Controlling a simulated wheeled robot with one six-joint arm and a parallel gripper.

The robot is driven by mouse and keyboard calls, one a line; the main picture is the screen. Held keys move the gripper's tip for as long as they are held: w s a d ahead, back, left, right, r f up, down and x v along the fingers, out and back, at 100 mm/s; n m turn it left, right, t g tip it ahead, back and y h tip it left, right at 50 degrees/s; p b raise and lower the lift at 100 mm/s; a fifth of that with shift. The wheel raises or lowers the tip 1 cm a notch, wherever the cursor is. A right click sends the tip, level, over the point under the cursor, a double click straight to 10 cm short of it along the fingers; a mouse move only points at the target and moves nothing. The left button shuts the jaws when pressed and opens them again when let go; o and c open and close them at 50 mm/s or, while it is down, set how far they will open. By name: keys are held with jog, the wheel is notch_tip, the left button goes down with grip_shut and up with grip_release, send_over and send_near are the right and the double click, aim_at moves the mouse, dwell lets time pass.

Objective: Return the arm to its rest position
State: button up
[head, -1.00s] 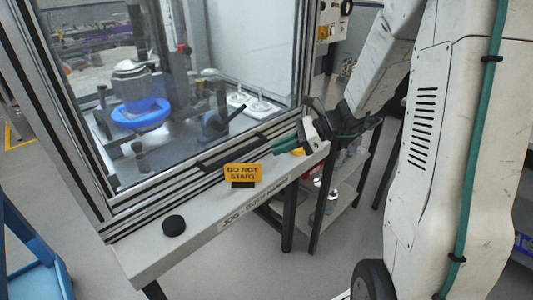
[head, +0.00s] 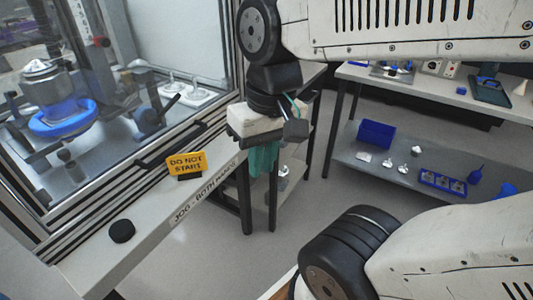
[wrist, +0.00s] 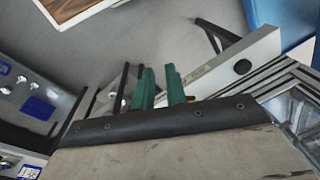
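My gripper (head: 262,160) hangs from my folded arm in the head view, its green fingers pointing down beside the right end of the machine's front ledge. In the wrist view my gripper (wrist: 160,86) shows two green fingers with a gap between them and nothing held. My arm is bent, with one link across the top right and another at the lower right of the head view.
A glass-fronted machine (head: 150,140) stands at left. Its ledge (head: 150,232) bears a yellow "DO NOT START" sign (head: 186,163) and a black knob (head: 121,231). A bench shelf (head: 400,178) at right holds a blue bin (head: 377,134) and small parts. Grey floor lies between.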

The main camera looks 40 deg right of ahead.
jog(key=shift+s+d+r+n+t+h, duration=0.2)
jog(key=shift+s+d+n+t+h, duration=0.1)
jog(key=shift+s+d+n+h, duration=0.3)
dwell(0.9)
